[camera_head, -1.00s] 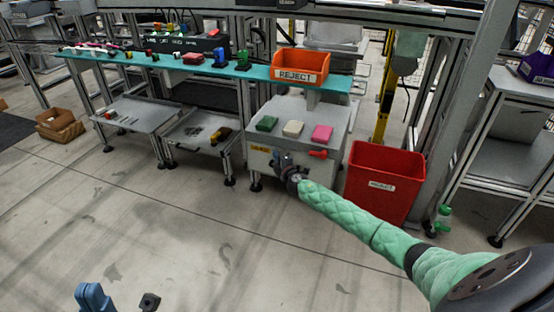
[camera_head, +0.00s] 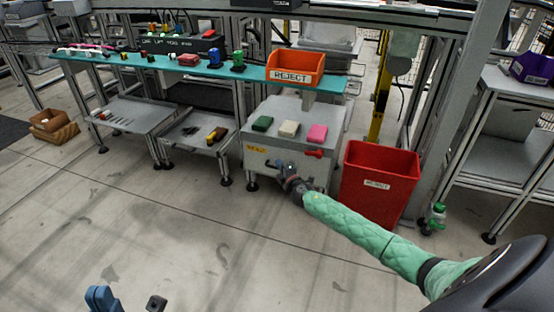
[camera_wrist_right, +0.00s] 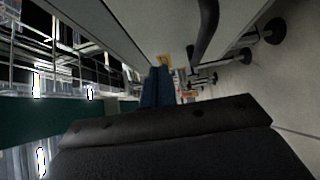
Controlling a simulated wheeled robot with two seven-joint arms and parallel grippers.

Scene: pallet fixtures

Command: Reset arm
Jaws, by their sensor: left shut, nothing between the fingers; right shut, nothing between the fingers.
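My right arm, in a green quilted sleeve, comes in from the right in the head view. Its gripper (camera_head: 283,167) is in front of the grey cabinet (camera_head: 257,172), below the cabinet's top. In the right wrist view the blue fingers (camera_wrist_right: 158,88) are together, with nothing seen between them. My left gripper (camera_head: 127,301) shows only in part at the bottom edge of the head view, low over the floor; its fingertips are not clear, and it holds nothing visible.
Green, cream and pink blocks (camera_head: 289,129) lie on the cabinet. A red reject bin (camera_head: 377,188) stands right of it. An orange reject tray (camera_head: 296,68) sits on the teal shelf (camera_head: 250,73) above. Low grey trays (camera_head: 140,115) stand left. Open floor lies in front.

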